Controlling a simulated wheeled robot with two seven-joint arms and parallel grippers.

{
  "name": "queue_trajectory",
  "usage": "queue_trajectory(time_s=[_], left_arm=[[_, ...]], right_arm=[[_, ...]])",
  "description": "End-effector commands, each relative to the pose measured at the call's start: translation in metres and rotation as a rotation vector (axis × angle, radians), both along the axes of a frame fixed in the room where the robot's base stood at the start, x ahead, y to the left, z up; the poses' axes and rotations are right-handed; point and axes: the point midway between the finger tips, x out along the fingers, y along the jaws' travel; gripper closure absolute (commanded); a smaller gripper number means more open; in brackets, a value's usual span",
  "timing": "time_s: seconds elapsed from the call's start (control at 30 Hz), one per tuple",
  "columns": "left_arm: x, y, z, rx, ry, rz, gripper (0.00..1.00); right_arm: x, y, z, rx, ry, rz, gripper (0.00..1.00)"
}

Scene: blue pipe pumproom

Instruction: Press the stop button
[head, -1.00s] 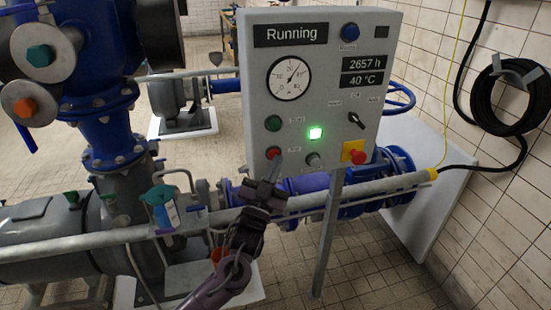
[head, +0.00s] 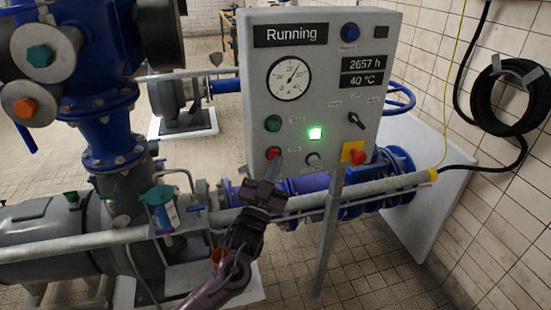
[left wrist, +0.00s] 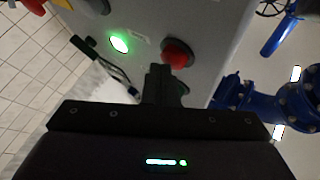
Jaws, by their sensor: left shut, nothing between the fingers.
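The grey control panel (head: 320,100) carries a round red button (head: 273,153) at its lower left, below a green button (head: 273,123). Its small label is too blurred to read surely. In the left wrist view the red button (left wrist: 178,54) stands just beyond the fingertips (left wrist: 161,76). I cannot tell whether they touch.
A red mushroom button on a yellow plate (head: 352,149), a grey button (head: 313,159) and a black selector (head: 356,120) sit nearby on the panel. A grey horizontal pipe (head: 95,239) and a metal post (head: 328,240) stand below the panel.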

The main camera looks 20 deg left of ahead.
Motion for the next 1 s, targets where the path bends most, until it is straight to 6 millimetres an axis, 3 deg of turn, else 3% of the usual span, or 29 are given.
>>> queue_trajectory(time_s=[1.0], left_arm=[[0.0080, 0.0066, 0.0004, -0.001, -0.001, 0.003, 1.00]], right_arm=[[-0.0003, -0.0021, -0.0042, -0.002, 0.001, 0.001, 0.64]])
